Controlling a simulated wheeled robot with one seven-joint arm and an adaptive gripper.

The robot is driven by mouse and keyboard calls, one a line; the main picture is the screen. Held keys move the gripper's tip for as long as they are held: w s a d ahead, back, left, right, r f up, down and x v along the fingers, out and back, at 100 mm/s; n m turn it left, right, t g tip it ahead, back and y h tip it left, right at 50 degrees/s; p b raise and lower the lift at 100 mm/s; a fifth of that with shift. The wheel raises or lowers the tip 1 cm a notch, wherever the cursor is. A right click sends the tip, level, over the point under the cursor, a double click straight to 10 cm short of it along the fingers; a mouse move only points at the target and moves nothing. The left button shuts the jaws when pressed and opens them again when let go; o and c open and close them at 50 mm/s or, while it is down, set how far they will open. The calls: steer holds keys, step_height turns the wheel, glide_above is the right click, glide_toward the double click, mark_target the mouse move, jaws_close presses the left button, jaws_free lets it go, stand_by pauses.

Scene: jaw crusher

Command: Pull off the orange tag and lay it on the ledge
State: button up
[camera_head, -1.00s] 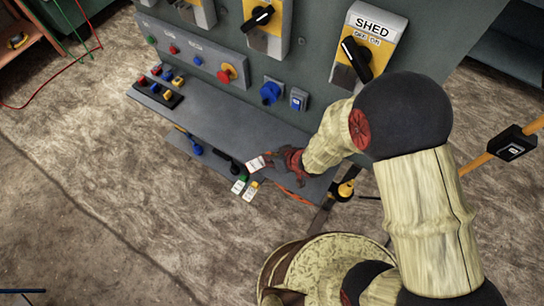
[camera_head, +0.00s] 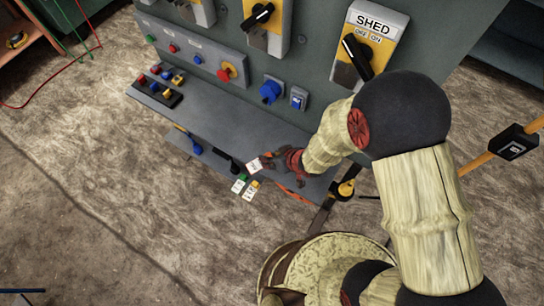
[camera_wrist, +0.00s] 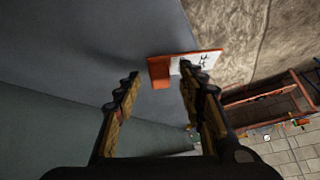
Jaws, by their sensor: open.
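The orange tag has an orange end and a white printed face. In the wrist view its orange end (camera_wrist: 160,72) is over the grey ledge and its white part reaches past the ledge's edge. In the head view its white face (camera_head: 254,165) shows tilted at the ledge's front edge, left of my gripper (camera_head: 277,161). In the wrist view my gripper (camera_wrist: 160,78) is open, with the tag just beyond the fingertips and partly behind the right one. I cannot tell whether they touch. The grey ledge (camera_head: 215,125) runs along the panel's foot.
A green tag (camera_head: 238,186) and a yellow tag (camera_head: 251,190) hang just below the ledge's front edge. A rack of small coloured locks (camera_head: 160,92) stands at the ledge's left end. The ledge's middle is clear. Switches, including the SHED switch (camera_head: 368,40), line the panel.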

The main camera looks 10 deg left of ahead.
steer(key=shift+r, duration=0.1)
steer(key=v, duration=1.1)
steer(key=shift+d+r, duration=0.25)
steer(key=shift+r, duration=0.05)
steer(key=shift+s, duration=0.15)
